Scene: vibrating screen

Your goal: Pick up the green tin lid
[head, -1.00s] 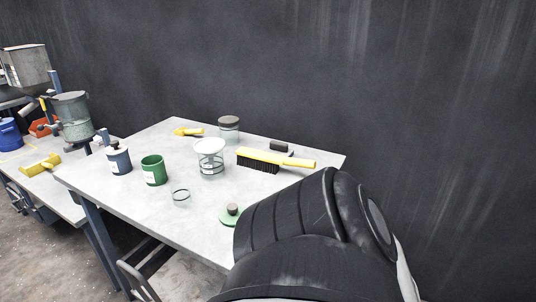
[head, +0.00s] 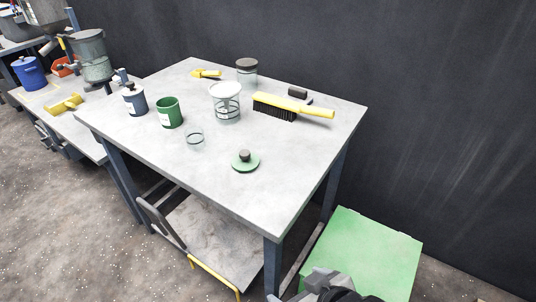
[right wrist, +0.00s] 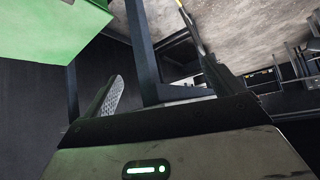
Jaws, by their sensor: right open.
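The green tin lid (head: 247,166), a flat green disc with a dark grey knob, lies on the grey table (head: 222,188) towards its front right. The open green tin (head: 169,113) stands behind it to the left, apart from the lid. My right gripper (head: 322,283) shows only partly at the bottom edge of the head view, low beside the table and well away from the lid. In the right wrist view my right gripper (right wrist: 162,85) is open, with nothing between its fingers. The lid does not show there. My left gripper is not in view.
A green box (head: 368,250) is on the floor right of the table. The table around the lid is clear.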

